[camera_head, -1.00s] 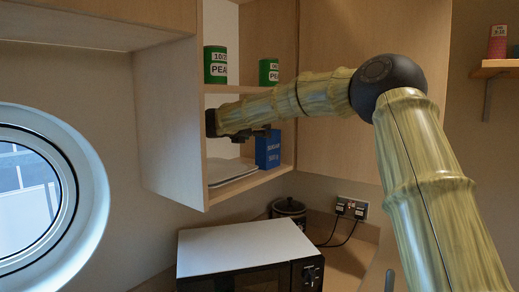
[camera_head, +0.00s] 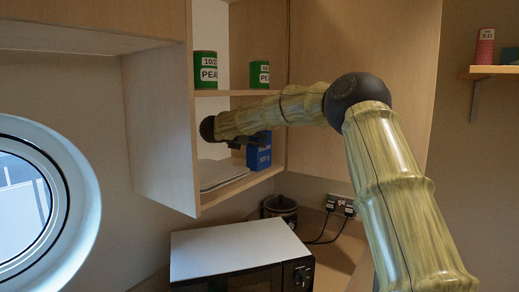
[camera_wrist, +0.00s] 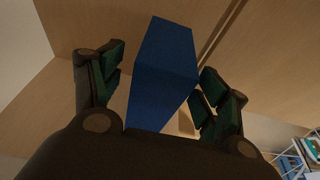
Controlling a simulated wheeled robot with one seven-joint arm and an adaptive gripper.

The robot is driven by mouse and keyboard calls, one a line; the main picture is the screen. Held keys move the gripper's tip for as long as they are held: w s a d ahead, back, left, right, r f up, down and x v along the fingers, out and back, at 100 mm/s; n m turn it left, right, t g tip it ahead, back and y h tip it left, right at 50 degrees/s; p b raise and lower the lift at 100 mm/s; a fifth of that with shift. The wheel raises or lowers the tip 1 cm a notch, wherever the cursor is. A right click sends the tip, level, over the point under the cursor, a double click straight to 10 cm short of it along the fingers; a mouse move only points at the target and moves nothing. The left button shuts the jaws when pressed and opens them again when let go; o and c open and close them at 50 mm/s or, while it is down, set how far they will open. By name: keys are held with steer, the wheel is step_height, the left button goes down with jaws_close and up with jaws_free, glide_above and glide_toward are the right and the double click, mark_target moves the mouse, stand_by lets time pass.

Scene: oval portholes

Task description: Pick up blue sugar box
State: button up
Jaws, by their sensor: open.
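The blue sugar box (camera_head: 260,157) stands upright on the lower shelf of the open wall cupboard, near its right side; my arm covers part of its top. In the wrist view the blue box (camera_wrist: 163,75) lies between the two open fingers of my gripper (camera_wrist: 160,88). A small gap shows on the right side, and the left finger is also apart from most of the box. In the head view my gripper (camera_head: 238,142) is at the box's upper left, mostly hidden behind my wrist.
Two green pea tins (camera_head: 205,71) stand on the shelf above. Pale flat plates or boards (camera_head: 218,173) lie left of the box. A microwave (camera_head: 240,247) and a dark pot (camera_head: 280,208) are below. The cupboard's side panel (camera_head: 160,130) is close to my wrist.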

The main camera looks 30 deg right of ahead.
steer(key=shift+w+d+p, duration=0.2)
steer(key=shift+d+p, duration=0.45)
steer(key=shift+p, duration=0.05)
steer(key=p+x, duration=0.2)
steer(key=x, duration=0.1)
steer(key=shift+f, duration=0.25)
steer(key=shift+c, duration=0.2)
steer(key=shift+r, duration=0.1)
steer(key=c, duration=1.4)
